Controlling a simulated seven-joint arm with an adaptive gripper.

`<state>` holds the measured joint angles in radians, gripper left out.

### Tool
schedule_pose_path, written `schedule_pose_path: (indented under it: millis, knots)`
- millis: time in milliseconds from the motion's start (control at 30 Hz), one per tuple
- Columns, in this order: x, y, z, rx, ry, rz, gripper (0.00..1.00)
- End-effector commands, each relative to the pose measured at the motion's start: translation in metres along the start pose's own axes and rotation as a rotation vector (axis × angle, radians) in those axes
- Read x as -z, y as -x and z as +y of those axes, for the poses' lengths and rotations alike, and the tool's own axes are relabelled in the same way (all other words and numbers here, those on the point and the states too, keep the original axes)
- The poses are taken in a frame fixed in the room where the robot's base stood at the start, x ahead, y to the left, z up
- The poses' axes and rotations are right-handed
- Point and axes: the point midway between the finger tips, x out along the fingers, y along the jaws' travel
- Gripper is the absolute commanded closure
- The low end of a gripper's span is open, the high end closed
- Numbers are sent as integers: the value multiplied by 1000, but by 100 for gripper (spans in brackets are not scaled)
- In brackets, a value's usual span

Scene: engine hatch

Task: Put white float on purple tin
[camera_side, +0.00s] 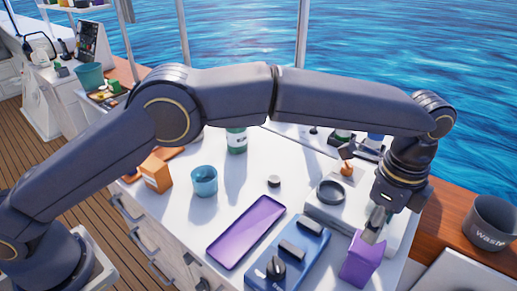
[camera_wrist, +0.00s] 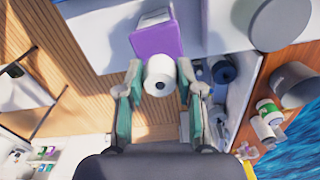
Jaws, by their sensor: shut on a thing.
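The white float (camera_wrist: 160,78) is a short white cylinder with a dark hole in its end. In the wrist view it sits between the fingertips of my gripper (camera_wrist: 160,70), which is shut on it. In the side view my gripper (camera_side: 374,224) points down at the right of the worktop, and its fingers mostly hide the float. The purple tin (camera_side: 362,263) is box-shaped and stands just below the fingertips. In the wrist view the tin (camera_wrist: 157,40) is right beyond the float. I cannot tell whether float and tin touch.
A flat purple tray-like thing (camera_side: 246,231) and a blue case (camera_side: 288,262) lie to the left. A white box with a dark ring (camera_side: 331,192) is behind. A teal cup (camera_side: 204,181), an orange box (camera_side: 156,174) and a grey waste bin (camera_side: 490,223) stand farther off.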

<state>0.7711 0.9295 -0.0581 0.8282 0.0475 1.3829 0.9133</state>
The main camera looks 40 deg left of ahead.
Motion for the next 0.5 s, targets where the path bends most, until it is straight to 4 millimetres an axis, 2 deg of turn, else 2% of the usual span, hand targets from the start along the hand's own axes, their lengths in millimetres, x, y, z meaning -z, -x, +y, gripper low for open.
schedule_pose_path:
  millis: [100, 167, 500]
  knots:
    - [-1, -20, 2, -5, 0, -3, 82]
    - [-1, -26, 1, -3, 0, -2, 82]
    - [-1, -29, 2, -3, 0, -1, 82]
